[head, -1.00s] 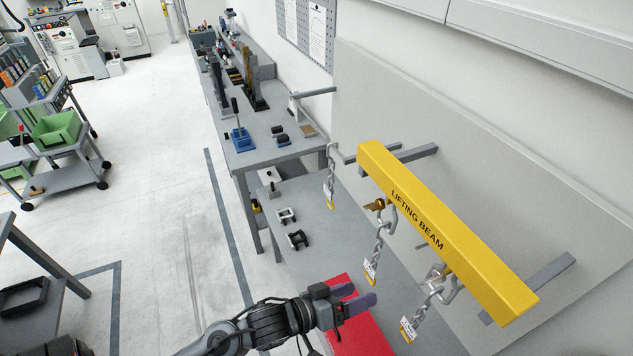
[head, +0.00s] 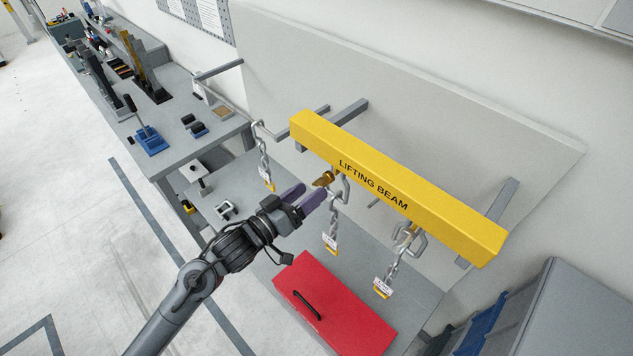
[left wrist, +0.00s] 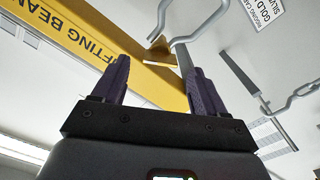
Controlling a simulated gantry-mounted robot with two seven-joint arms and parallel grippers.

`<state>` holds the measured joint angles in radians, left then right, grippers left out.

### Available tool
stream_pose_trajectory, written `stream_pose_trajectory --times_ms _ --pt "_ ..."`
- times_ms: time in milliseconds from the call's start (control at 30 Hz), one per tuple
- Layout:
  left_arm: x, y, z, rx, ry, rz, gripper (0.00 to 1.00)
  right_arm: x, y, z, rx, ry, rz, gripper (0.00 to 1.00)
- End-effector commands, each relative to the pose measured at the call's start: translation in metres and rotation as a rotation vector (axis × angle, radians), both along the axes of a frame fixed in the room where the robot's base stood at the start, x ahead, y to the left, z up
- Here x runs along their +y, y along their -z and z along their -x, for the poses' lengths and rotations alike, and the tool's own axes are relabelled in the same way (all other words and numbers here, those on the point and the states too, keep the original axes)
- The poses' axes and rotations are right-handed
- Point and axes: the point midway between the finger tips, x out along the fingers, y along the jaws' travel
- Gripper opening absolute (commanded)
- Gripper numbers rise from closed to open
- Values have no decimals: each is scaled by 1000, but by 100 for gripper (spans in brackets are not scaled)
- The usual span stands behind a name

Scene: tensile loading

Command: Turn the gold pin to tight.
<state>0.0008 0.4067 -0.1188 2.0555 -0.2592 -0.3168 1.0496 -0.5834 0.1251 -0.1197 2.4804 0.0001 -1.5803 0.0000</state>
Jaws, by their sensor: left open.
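The gold pin (head: 323,179) sits in the shackle hanging from the left part of the yellow lifting beam (head: 395,185), above the middle chain (head: 332,222). My left gripper (head: 306,197) is just left of and below the pin, with its purple fingers pointing toward it. In the left wrist view the gripper (left wrist: 160,85) is open, with nothing between the fingers. The gold pin (left wrist: 158,48) shows just past the fingertips there, beside the grey shackle (left wrist: 195,30). I cannot tell if a finger touches the shackle. My right gripper is not seen.
Another chain (head: 264,165) hangs at the left, and one (head: 391,268) hangs under the beam's right part. A red case (head: 335,312) with a black handle lies on the bench below. A grey bench (head: 185,115) with tools stands at the upper left.

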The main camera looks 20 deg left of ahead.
Motion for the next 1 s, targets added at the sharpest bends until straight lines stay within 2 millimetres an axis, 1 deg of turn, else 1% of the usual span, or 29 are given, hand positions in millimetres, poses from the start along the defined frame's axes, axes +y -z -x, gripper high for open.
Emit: stream_pose_trajectory --times_ms 33,100,300,433,667,700,967,1000 --pt "-3 -3 -8 -2 0 2 72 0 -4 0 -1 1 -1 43" --pt "-7 -3 -16 -1 0 1 72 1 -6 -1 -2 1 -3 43" --pt "-13 -1 -31 0 1 1 72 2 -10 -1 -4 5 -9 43" --pt "-15 -1 -35 0 1 0 72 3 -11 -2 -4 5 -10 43" --pt "-15 0 -35 -1 1 -1 72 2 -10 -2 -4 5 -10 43" --pt "-15 0 -35 -1 1 -1 71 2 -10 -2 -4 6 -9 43" --pt "-15 0 -35 0 0 -1 31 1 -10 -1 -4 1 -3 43" --pt "-15 0 -35 0 0 -1 25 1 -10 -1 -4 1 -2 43"
